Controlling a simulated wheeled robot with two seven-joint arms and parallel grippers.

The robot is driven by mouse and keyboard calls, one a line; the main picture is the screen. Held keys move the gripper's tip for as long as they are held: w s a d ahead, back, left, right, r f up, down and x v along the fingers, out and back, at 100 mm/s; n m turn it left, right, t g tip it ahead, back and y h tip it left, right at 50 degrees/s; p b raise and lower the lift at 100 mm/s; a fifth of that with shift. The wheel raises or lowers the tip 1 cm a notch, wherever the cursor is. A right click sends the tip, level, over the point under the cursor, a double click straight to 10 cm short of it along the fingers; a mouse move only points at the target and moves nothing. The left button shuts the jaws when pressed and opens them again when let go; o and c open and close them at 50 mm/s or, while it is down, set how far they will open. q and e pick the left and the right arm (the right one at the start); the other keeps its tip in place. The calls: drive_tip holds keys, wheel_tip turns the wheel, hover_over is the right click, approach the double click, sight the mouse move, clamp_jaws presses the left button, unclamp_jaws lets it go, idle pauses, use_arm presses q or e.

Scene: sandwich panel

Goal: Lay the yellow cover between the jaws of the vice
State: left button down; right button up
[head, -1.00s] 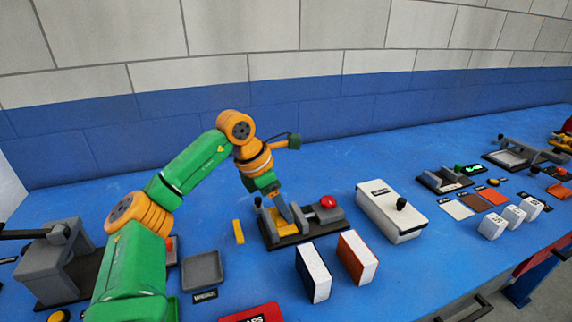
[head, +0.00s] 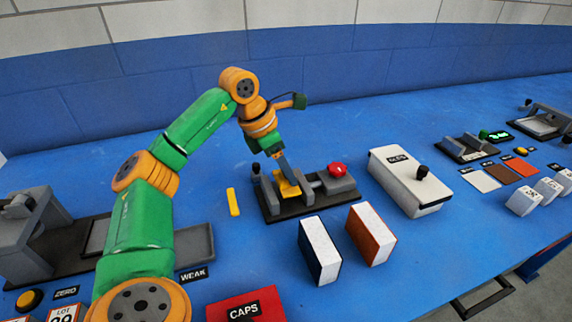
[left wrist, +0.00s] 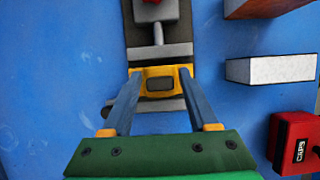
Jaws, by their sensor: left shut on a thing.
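The vice (head: 310,200) stands on the blue table, with grey jaws on a dark base and a red knob (head: 337,169) at its right end. My left gripper (head: 284,178) points down over it, shut on the yellow cover (head: 288,188). In the left wrist view the cover (left wrist: 160,80) sits between the two fingertips, over the space between the vice's jaws (left wrist: 160,52). I cannot tell whether it touches the bed, as the gripper partly hides it. My right gripper is out of view.
A yellow strip (head: 233,202) lies left of the vice. A dark-blue-and-white block (head: 320,250) and an orange-and-white block (head: 371,233) stand in front. A white box (head: 408,180) is to the right, and a red CAPS box (head: 246,308) is near the front edge.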

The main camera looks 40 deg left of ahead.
use_arm(q)
drive_tip(key=shift+r, duration=0.15)
drive_tip(key=shift+p, duration=0.4)
idle(0.4)
drive_tip(key=shift+f+b, duration=0.7)
drive_tip(key=shift+f, duration=0.2)
